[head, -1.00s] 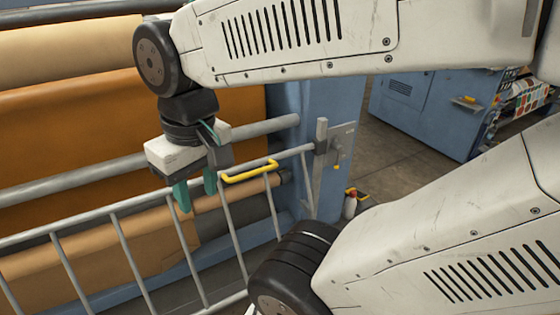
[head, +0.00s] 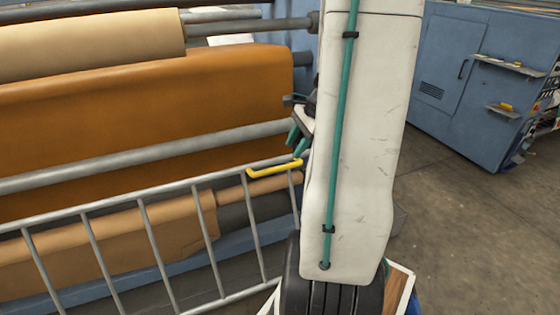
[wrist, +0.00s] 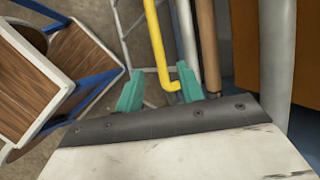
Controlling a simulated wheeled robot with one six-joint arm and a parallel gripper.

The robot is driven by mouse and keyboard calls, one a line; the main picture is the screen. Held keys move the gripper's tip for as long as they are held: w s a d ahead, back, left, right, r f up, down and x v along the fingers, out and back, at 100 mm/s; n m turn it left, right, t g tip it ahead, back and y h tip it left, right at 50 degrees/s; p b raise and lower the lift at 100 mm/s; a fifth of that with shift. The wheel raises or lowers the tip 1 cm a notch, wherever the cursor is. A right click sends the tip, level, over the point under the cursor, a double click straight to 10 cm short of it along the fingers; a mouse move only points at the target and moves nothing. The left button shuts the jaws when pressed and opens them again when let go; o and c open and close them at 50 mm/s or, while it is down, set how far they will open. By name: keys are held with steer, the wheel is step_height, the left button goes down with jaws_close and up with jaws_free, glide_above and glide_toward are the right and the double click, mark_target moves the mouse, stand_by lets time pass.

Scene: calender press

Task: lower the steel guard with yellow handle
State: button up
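The steel guard (head: 151,242) is a grey barred railing in front of the rolls in the head view. Its yellow handle (head: 272,170) is on the top rail near the right end. My gripper (head: 297,134) shows just above the handle's right end, partly hidden behind my arm. In the wrist view my gripper (wrist: 160,90) has its two green fingers apart. The yellow handle (wrist: 153,35) runs down the picture, and its bent end lies between the fingers there. I cannot tell whether they touch it. The guard's right end is hidden by my arm.
An orange roll (head: 150,95) and a tan roll (head: 90,50) lie behind the guard, with a grey bar (head: 150,155) in front of the orange one. A blue cabinet (head: 450,80) stands at the back right. Bare floor (head: 470,240) lies to the right.

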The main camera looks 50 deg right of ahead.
mark_target(285, 166)
steer(key=x, duration=0.7)
steer(key=shift+f, duration=0.1)
jaws_close()
